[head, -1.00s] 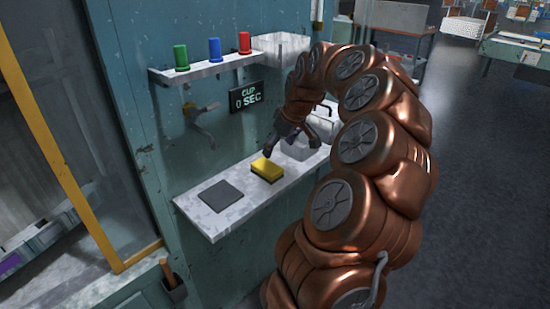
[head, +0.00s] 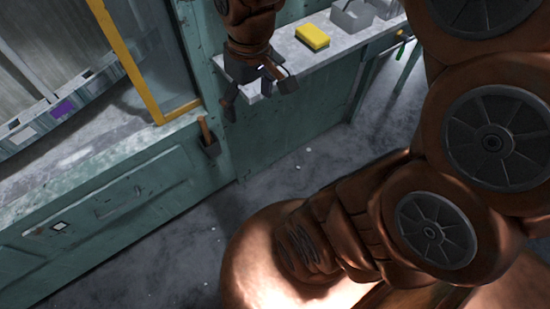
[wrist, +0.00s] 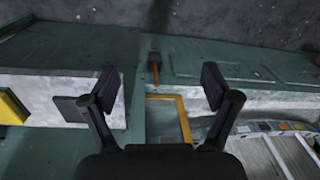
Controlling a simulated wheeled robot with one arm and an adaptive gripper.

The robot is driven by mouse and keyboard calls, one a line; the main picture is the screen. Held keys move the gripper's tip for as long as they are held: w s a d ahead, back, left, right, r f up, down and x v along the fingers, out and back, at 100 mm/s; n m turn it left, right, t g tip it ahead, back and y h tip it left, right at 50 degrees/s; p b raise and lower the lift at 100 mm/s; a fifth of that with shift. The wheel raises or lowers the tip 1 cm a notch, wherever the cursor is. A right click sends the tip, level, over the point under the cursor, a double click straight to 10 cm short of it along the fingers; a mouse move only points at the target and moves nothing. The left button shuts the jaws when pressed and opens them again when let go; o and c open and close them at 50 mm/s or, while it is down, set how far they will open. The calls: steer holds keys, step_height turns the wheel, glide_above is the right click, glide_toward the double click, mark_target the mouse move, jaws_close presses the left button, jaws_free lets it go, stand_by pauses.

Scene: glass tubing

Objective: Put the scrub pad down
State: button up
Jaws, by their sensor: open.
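The yellow scrub pad (head: 313,37) lies on the grey stone shelf (head: 352,50), to the right of my gripper. It also shows at the left edge of the wrist view (wrist: 12,107), partly cut off. My gripper (head: 260,92) is open, near the shelf's left end and apart from the pad. In the wrist view the two fingers (wrist: 160,87) are spread with nothing between them. The dark square mat (wrist: 72,108) lies on the shelf beside one finger; in the head view my gripper mostly hides it.
Grey bins (head: 352,17) stand on the shelf right of the pad. A wooden-handled tool (head: 206,130) sits in a dark holder on the teal wall. A yellow frame (head: 130,62) edges the glazed bay at left. Open floor lies below the shelf.

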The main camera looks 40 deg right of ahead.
steer(key=s+a+f+m+g+h, duration=0.1)
steer(key=s+a+f+g, duration=0.1)
steer(key=s, duration=1)
step_height(320, 180, down, 2)
steer(key=shift+s+a+f+m, duration=0.1)
steer(key=shift+s+a+m, duration=0.3)
steer(key=shift+a, duration=0.25)
